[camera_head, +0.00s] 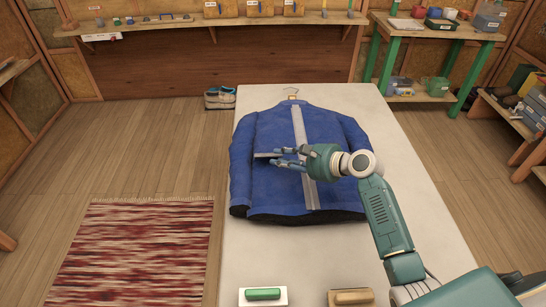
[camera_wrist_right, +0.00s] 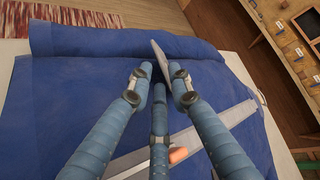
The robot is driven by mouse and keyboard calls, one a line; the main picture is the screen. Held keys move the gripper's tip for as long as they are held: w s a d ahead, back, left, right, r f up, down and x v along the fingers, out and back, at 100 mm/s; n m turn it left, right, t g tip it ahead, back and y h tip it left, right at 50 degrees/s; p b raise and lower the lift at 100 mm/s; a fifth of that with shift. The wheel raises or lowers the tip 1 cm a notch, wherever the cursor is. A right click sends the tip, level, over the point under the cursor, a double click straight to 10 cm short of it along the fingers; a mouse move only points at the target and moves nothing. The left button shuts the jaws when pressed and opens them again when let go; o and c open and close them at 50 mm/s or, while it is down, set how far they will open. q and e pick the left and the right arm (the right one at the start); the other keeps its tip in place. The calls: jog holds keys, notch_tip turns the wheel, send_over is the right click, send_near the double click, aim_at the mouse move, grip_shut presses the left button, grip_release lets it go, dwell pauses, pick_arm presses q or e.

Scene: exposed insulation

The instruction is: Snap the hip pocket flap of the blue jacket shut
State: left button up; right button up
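The blue jacket (camera_head: 272,190) lies spread on the pale table, with a grey strip (camera_head: 304,150) down its front. It also fills much of the right wrist view (camera_wrist_right: 60,85). A thin grey piece, apparently the hip pocket flap (camera_head: 262,155), sticks out left of my right gripper (camera_head: 285,157). In the right wrist view, the flap (camera_wrist_right: 159,54) stands tilted up at the fingertips. The blue fingers (camera_wrist_right: 161,75) are close around its lower end; I cannot tell whether they press on it. The pocket and any snap are hidden. My left gripper is out of view.
At the table's near edge lie a green-topped block (camera_head: 263,294) and a tan-topped block (camera_head: 351,297). The table (camera_head: 400,150) is bare right of the jacket. Shoes (camera_head: 220,98) and a striped rug (camera_head: 140,250) are on the floor to the left.

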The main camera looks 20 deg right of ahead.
aim_at(272, 167)
jog(key=x, duration=0.4)
grip_shut()
jog(key=shift+s+a+f+b, duration=0.15)
jog(key=shift+f+b, duration=0.3)
jog(key=shift+b, duration=0.25)
jog(key=shift+s+n+t+b, duration=0.1)
jog(key=shift+n+t+b, duration=0.3)
jog(key=shift+t+b, duration=0.1)
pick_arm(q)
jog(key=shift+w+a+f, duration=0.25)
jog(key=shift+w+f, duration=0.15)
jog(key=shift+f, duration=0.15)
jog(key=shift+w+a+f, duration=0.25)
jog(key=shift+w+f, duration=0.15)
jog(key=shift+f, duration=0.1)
pick_arm(e)
jog(key=shift+r, duration=0.1)
grip_release()
